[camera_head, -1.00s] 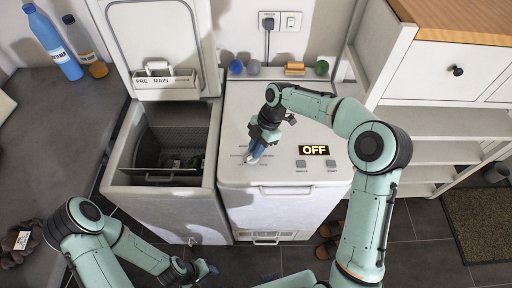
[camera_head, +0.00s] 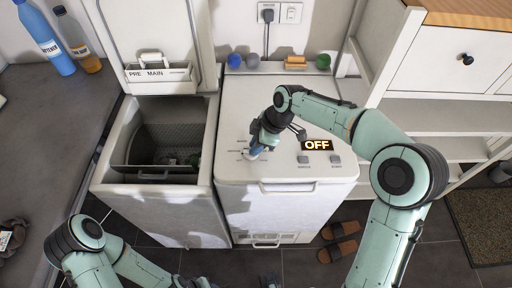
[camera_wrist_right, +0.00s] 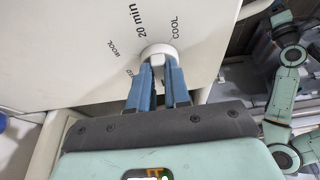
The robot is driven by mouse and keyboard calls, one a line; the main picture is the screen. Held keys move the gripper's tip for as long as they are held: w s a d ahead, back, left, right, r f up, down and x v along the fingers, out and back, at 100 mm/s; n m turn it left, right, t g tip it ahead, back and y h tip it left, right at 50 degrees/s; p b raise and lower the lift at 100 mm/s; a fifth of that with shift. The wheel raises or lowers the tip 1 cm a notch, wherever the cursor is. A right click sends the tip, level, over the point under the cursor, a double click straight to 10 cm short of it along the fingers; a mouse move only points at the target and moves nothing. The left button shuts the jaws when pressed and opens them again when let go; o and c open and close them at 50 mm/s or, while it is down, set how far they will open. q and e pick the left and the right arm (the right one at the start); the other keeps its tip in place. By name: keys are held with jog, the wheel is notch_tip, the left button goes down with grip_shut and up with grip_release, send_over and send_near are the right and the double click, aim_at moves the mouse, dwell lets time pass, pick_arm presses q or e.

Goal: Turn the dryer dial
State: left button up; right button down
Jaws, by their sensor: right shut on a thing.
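The dryer (camera_head: 300,195) is the white machine on the right, with its lid shut and a lit display (camera_head: 317,145) reading OFF. Its round white dial shows in the right wrist view (camera_wrist_right: 160,50), ringed by labels including WOOL, 20 min and COOL. My right gripper (camera_head: 257,150) is over the left part of the dryer top. Its two blue fingers (camera_wrist_right: 158,68) are shut on the dial, one on each side of its raised grip. In the head view the gripper mostly covers the dial.
The washer (camera_head: 160,215) stands left of the dryer with its lid up and drum open. Two buttons (camera_head: 318,159) sit below the display. Coloured balls and a brush (camera_head: 295,62) lie along the dryer's back edge. A shelf unit (camera_head: 440,120) stands at the right.

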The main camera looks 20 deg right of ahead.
jog(key=shift+s+m+t+h+b, duration=0.1)
jog(key=shift+m+t+h+b, duration=0.1)
jog(key=shift+m+b, duration=0.3)
jog(key=shift+s+m+t+h+b, duration=0.1)
jog(key=shift+m+t+b, duration=0.1)
jog(key=shift+m, duration=0.5)
jog(key=shift+a, duration=0.1)
jog(key=c, duration=1.1)
grip_release()
jog(key=shift+r, duration=0.1)
jog(key=p+v, duration=0.1)
jog(key=v, duration=1.2)
jog(key=shift+s, duration=0.15)
